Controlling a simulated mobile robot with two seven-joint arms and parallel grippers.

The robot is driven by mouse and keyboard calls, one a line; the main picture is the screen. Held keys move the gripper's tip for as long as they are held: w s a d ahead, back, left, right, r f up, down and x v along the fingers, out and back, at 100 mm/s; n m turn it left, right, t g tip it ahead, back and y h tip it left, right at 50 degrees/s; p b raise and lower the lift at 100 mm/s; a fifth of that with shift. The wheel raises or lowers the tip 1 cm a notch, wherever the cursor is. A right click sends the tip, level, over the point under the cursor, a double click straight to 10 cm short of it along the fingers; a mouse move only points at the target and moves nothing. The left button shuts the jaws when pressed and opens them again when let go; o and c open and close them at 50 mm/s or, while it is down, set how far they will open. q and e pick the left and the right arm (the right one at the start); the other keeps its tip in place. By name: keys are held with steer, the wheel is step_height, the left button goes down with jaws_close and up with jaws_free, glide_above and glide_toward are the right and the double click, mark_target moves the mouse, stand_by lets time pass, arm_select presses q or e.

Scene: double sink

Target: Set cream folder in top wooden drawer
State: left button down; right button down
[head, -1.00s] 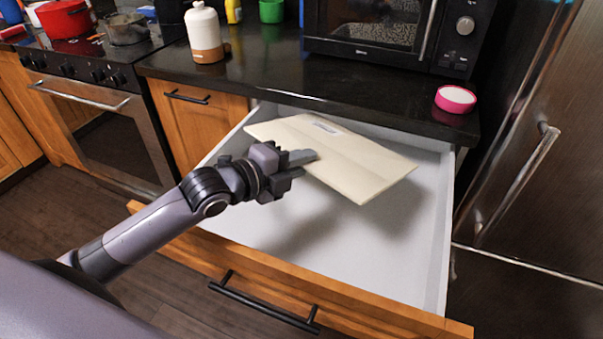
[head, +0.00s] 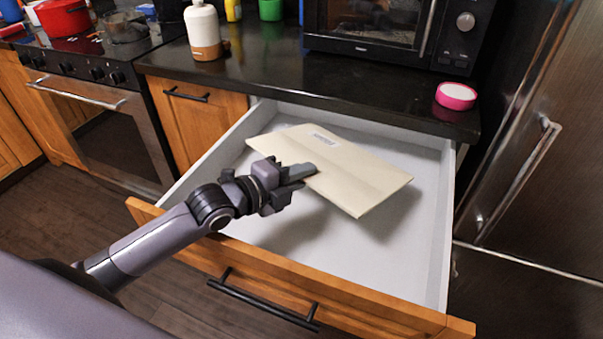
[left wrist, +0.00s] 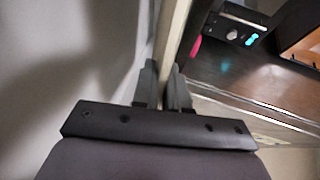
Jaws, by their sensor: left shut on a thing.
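The cream folder (head: 352,178) is flat and tilted, inside the outline of the open top wooden drawer (head: 400,248). A small label shows near its far edge. My left gripper (head: 300,173) is shut on the folder's near left edge. In the left wrist view the folder (left wrist: 174,40) shows edge-on between the two fingers of my left gripper (left wrist: 161,85). A shadow lies on the white drawer floor under the folder, whose far part is close to the floor; I cannot tell whether it touches. My right gripper is not in view.
The drawer's wooden front with a black handle (head: 262,302) is nearest me. A dark counter (head: 330,85) overhangs the drawer's back, with a pink-rimmed round item (head: 456,96) and a microwave (head: 385,35). A steel fridge (head: 530,150) stands right, an oven (head: 110,140) left.

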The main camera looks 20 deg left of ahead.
arm_select(q)
steer(key=c, duration=1.2)
jaws_free()
steer(key=shift+f, duration=0.25)
steer(key=shift+o, duration=0.2)
steer(key=shift+r, duration=0.45)
steer(key=shift+s+a+r+p, duration=0.15)
steer(key=shift+a+r+p, duration=0.05)
steer(key=shift+p, duration=0.15)
steer(key=v, duration=1.1)
steer(key=shift+s+r, duration=0.2)
steer(key=shift+s, duration=0.05)
